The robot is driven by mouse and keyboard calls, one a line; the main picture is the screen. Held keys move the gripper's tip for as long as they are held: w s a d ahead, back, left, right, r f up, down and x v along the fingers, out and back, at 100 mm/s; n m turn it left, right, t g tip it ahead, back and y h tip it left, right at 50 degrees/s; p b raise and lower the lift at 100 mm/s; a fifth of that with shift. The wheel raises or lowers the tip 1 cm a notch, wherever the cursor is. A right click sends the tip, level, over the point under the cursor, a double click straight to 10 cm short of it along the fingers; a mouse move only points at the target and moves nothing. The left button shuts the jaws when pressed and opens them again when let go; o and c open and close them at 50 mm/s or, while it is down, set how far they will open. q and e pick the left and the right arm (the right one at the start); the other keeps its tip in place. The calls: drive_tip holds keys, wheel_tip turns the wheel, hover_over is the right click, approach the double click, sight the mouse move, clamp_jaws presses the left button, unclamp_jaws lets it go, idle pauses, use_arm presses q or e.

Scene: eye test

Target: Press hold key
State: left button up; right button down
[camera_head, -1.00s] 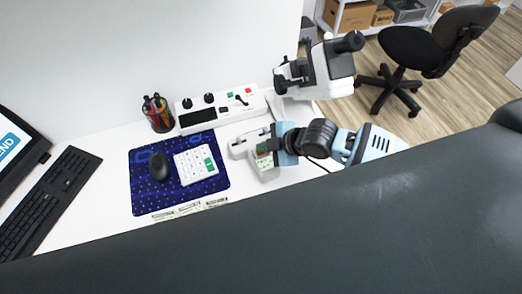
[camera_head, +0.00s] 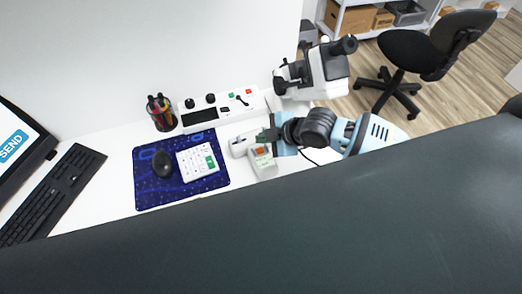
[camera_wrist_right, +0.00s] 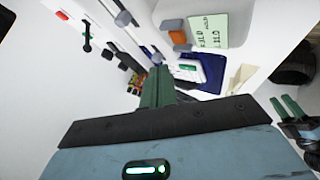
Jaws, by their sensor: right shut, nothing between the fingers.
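A small pale handheld device (camera_head: 265,168) lies on the white desk. It has an orange key (camera_head: 260,151) at its far end. In the right wrist view the orange key (camera_wrist_right: 178,37) sits beside a pale green panel (camera_wrist_right: 210,30) with dark lettering that seems to include "HOLD". My right gripper (camera_head: 265,135) is shut and empty, its green fingertips just beyond the orange key in the head view. Its fingers (camera_wrist_right: 157,85) show together in the right wrist view; contact is not visible. Another gripper with green fingers (camera_wrist_right: 287,106), apparently my left, shows at the right edge there.
A white rounded object (camera_head: 240,147) lies left of the device. A control box (camera_head: 222,108) and a microscope (camera_head: 322,70) stand behind. A pen cup (camera_head: 161,113) stands further left.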

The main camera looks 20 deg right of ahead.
use_arm(q)
drive_tip(key=shift+w+a+r, duration=0.15)
use_arm(e)
wheel_tip(320, 180, up, 3)
drive_tip(key=shift+f, duration=0.15)
use_arm(q)
drive_tip(key=shift+d, duration=0.2)
idle(0.3)
